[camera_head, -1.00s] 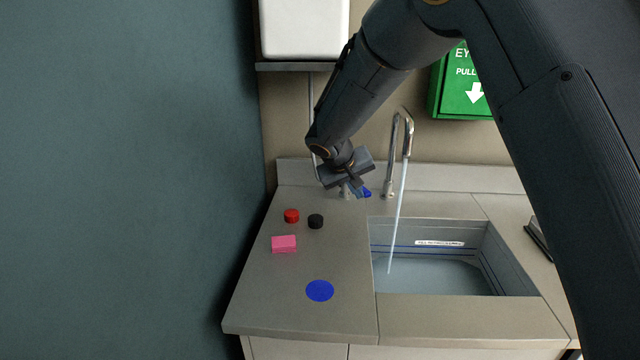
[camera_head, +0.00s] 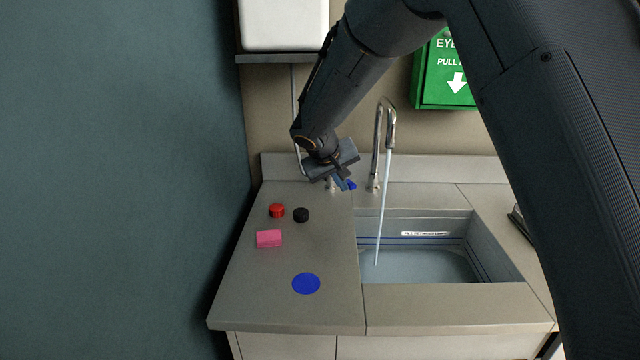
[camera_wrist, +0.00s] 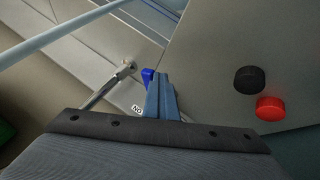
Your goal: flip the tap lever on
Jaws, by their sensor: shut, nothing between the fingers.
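A chrome gooseneck tap (camera_head: 377,145) stands behind the sink (camera_head: 400,265), with a thin stream of water (camera_head: 383,205) running from its spout. The tap lever's blue end (camera_head: 351,185) shows left of the tap base, and also in the wrist view (camera_wrist: 148,76). My gripper (camera_head: 343,184) is at the lever, its blue-grey fingers (camera_wrist: 161,92) shut and empty. In the wrist view the fingertips are right beside the blue end; I cannot tell whether they touch. My gripper hides part of the lever in the head view.
A red cap (camera_head: 277,210), a black cap (camera_head: 301,215), a pink block (camera_head: 269,239) and a blue disc (camera_head: 306,283) lie on the left counter. A white box (camera_head: 284,25) on a shelf and a green sign box (camera_head: 445,80) are on the wall behind.

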